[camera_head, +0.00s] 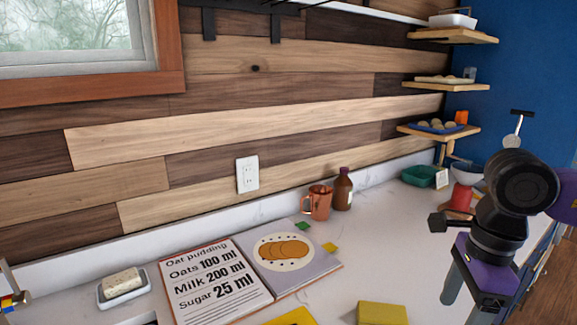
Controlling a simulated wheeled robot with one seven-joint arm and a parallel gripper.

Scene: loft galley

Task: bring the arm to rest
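My arm comes in from the right edge, with black and purple joints. My gripper (466,307) hangs at its end, pointing down over the right part of the white counter (353,265). Its two grey fingers stand apart with nothing visible between them. The right finger runs to the bottom edge of the picture, so its tip cannot be fully seen.
An open recipe book (215,285), a butter dish (124,287), a copper mug (318,202), a brown bottle (343,189), a green tray (420,176) and a yellow block (382,314) are on the counter. Wall shelves (440,131) are behind my arm.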

